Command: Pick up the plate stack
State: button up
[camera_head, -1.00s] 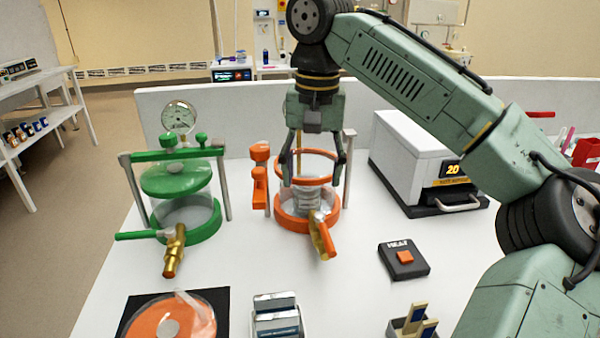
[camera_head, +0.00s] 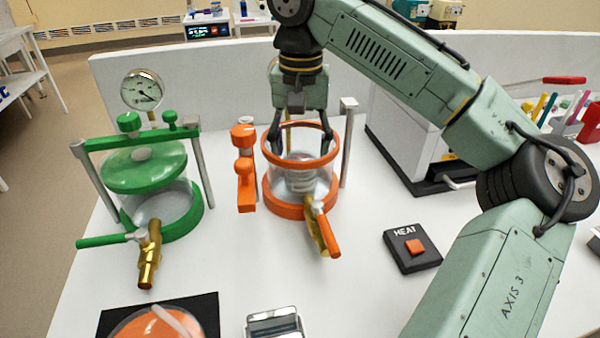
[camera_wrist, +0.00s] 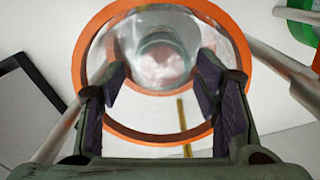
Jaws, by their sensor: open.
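The plate stack (camera_head: 300,180) is a pile of round, shiny, pale discs inside a clear vessel with an orange upper ring (camera_head: 268,150) and orange base. It looks blurred through the vessel mouth in the wrist view (camera_wrist: 160,60). My gripper (camera_head: 301,142) is open and points down at the vessel, near its upper ring and above the stack. In the wrist view my gripper (camera_wrist: 161,72) has its two dark-padded fingers apart, one on each side of the vessel mouth, with nothing between them. I cannot tell how deep the fingertips reach.
A brass valve with an orange handle (camera_head: 331,237) juts from the vessel's front. An orange clamp (camera_head: 245,170) and a grey post (camera_head: 347,145) flank it. A green vessel (camera_head: 150,175) stands left, a HEAT button box (camera_head: 412,248) right.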

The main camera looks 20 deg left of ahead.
notch_tip(320, 180, down, 5)
jog(key=shift+a+r+p, duration=0.1)
jog(key=shift+p, duration=0.45)
jog(key=shift+c, duration=0.5)
jog(key=c, duration=0.8)
jog(key=shift+w, duration=0.1)
jog(key=shift+c, duration=0.2)
jog(key=shift+r, duration=0.1)
